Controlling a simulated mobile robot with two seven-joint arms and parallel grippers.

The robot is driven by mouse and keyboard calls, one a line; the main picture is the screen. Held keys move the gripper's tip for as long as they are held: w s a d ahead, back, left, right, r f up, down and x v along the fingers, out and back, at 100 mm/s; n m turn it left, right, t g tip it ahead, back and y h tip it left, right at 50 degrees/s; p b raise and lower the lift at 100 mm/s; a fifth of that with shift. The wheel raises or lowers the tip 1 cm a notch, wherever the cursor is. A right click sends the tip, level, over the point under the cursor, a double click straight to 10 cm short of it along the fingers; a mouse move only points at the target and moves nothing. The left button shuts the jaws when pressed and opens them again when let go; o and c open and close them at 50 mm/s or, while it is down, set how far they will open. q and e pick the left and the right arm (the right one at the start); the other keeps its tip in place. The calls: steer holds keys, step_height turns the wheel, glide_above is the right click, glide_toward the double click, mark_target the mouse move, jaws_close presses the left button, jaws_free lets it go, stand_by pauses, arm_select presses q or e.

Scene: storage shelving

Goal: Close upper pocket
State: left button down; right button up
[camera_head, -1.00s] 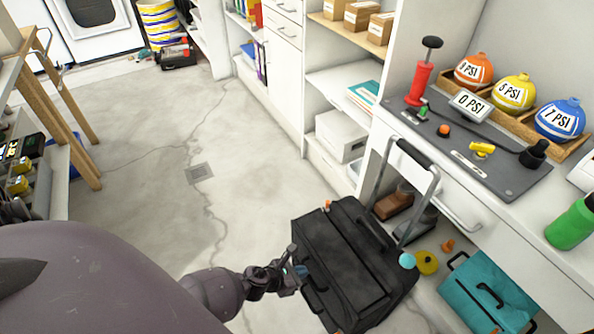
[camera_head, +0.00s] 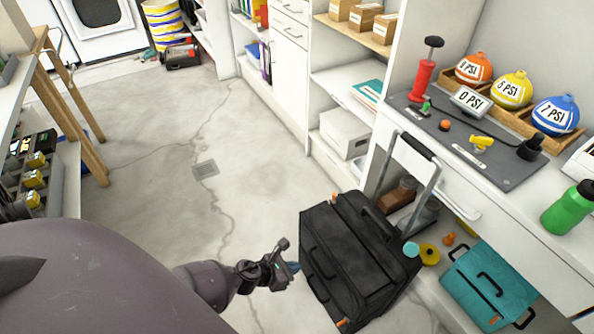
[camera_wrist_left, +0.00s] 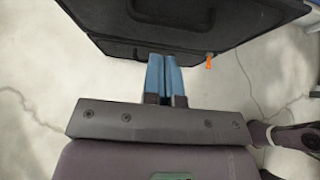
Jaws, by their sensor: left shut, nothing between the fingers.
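I cannot tell how far the upper pocket is open. My left gripper (camera_head: 295,267) is shut and empty, beside the suitcase's left side. Its blue fingertips (camera_wrist_left: 164,57) lie together, close to the suitcase edge. My right gripper is not in view.
A workbench with a grey mat (camera_head: 470,145) stands at the right, holding a red pump (camera_head: 423,75) and several coloured balls. A teal case (camera_head: 487,288) lies right of the suitcase, near a yellow disc (camera_head: 429,254).

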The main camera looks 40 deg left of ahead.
arm_select(q)
steer(key=s+a+r+p, duration=0.1)
steer(key=s+r+p, duration=0.2)
steer(key=r, duration=0.4)
steer(key=shift+s+a+p, duration=0.25)
steer(key=shift+a+p, duration=0.05)
steer(key=shift+a, duration=0.1)
